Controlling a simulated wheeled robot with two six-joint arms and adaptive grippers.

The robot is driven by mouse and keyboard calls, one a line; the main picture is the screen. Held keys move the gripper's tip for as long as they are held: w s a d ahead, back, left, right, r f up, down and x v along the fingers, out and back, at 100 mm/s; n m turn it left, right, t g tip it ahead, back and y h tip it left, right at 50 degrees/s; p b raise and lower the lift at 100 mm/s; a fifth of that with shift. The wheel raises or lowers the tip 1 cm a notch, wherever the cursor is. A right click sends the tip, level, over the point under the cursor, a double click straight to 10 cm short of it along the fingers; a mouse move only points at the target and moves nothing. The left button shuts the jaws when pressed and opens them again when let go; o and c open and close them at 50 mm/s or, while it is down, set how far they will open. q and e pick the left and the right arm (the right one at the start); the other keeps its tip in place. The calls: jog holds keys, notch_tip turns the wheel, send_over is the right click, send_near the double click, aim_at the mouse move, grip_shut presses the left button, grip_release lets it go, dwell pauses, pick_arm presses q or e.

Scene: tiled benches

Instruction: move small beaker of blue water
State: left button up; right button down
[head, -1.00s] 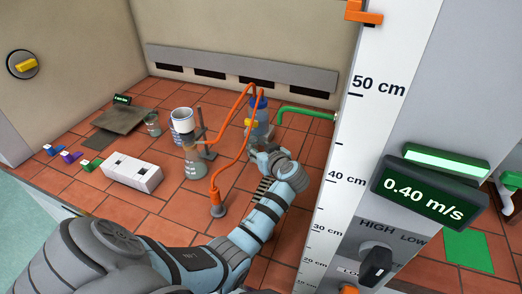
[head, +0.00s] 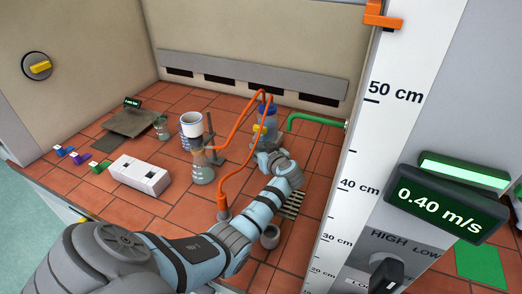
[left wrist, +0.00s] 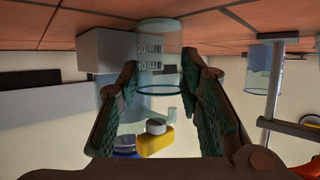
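That picture is upside down, with the tiles at the top. The beaker lies between or just beyond the fingertips, and I see no firm contact. The gripper hides it in the head view. Blue water cannot be made out clearly in it. My right gripper is not in view.
An orange hose (head: 234,162) loops beside my left arm. A white block (head: 140,174) lies left. A grey cup (head: 270,238) sits close to my forearm.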

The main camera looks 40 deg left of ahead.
pick_arm(q)
jog(key=shift+s+f, duration=0.1)
jog(key=shift+s, duration=0.25)
jog(key=shift+s+d, duration=0.1)
jog(key=shift+s, duration=0.2)
jog(key=o, duration=1.2)
jog(key=v, duration=0.6)
jog(key=shift+s+d, duration=0.1)
jog(key=shift+d, duration=0.1)
jog(key=shift+s+d+r, duration=0.25)
jog(key=shift+d+r, duration=0.1)
jog(key=shift+r, duration=0.05)
jog(key=shift+a, duration=0.1)
